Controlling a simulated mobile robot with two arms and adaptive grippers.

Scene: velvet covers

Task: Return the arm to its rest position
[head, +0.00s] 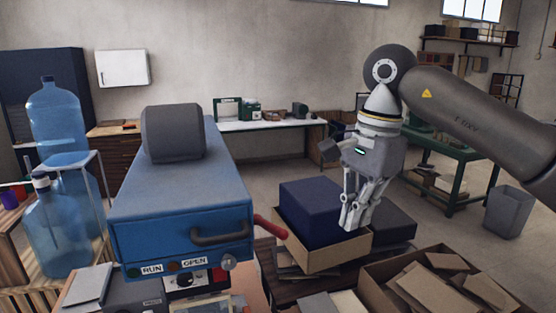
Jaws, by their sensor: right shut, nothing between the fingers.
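My right arm (470,118) comes in from the right edge and bends down at a dark round joint. My right gripper (353,222) points down, its fingers shut and empty. In the picture it overlaps the right side of a cardboard box (318,262) that holds a dark blue block (312,212). I cannot tell whether the fingertips touch the box. My left gripper is not in view.
A blue machine (180,205) with a dark handle and a red lever stands left of centre, a grey block (173,133) on top. Large water bottles (60,240) stand at the left. An open carton (385,290) with cardboard pieces lies front right. Open floor shows behind.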

